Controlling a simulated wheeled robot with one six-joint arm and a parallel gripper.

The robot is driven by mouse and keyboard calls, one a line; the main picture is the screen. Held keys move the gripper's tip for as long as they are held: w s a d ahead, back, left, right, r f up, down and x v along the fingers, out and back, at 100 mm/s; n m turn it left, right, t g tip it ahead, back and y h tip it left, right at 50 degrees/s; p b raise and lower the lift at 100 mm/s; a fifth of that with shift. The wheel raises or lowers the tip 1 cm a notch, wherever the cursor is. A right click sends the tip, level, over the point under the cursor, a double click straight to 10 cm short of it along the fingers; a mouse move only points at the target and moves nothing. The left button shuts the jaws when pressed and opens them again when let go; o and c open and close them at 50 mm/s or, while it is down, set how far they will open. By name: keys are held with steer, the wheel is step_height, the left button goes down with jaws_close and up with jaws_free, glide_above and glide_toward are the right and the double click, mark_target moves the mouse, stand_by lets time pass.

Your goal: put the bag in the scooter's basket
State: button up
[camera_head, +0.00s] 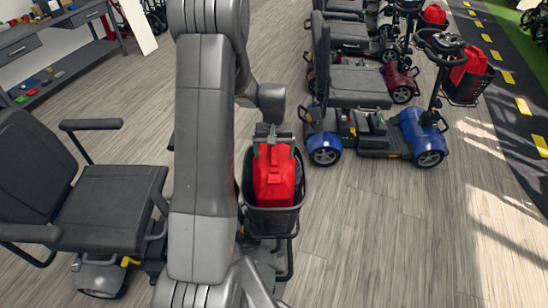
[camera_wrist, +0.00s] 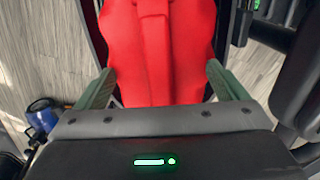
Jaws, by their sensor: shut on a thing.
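The red bag (camera_head: 273,182) is upright within the rim of the black basket (camera_head: 270,222) at the front of the near scooter (camera_head: 108,208). My gripper (camera_head: 273,142) is above the basket and shut on the upper part of the bag. In the wrist view, the bag (camera_wrist: 160,50) fills the middle between the two fingers of my gripper (camera_wrist: 163,88). Whether the bag rests on the basket floor is hidden. My arm covers part of the scooter between its seat and basket.
A blue scooter (camera_head: 370,120) stands to the upper right, with a red bag in its own basket (camera_head: 468,85). More scooters stand behind it. A grey workbench (camera_head: 50,45) is at the upper left. The floor (camera_head: 390,220) to the right is clear.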

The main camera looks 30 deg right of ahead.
step_height(320, 180, down, 3)
steer(key=shift+r, duration=0.1)
steer(key=o, duration=1.3)
step_height(320, 180, up, 12)
steer(key=shift+r+b, duration=0.1)
steer(key=shift+b, duration=0.3)
